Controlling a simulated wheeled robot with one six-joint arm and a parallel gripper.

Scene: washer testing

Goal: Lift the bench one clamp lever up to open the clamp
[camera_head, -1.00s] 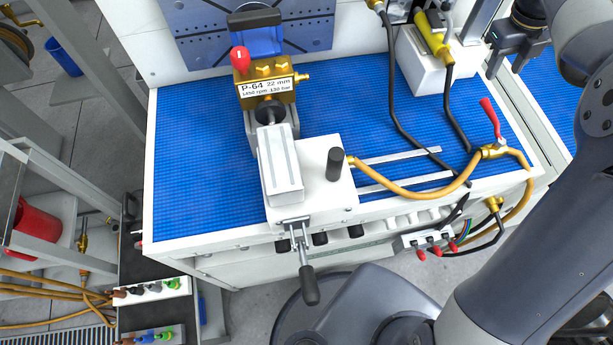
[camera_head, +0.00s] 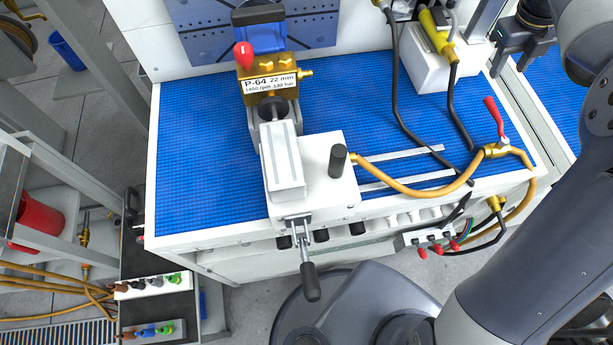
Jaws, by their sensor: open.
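The bench clamp (camera_head: 293,228) is a metal linkage at the front end of the white block on the blue-topped bench. Its lever (camera_head: 310,282) has a black grip and points down over the front edge. The white slide (camera_head: 284,168) behind it lines up with the brass pump (camera_head: 268,82), labelled P-64. My gripper (camera_head: 508,62) is dark, open and empty at the upper right, far from the lever. Part of it is hidden by my arm or too dark to make out.
The blue mat (camera_head: 205,160) is clear at left. A black upright knob (camera_head: 338,160), a tan hose (camera_head: 420,193) and a red-handled valve (camera_head: 495,120) are right of the clamp. My arm crosses the lower right. A trolley (camera_head: 150,260) stands at left.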

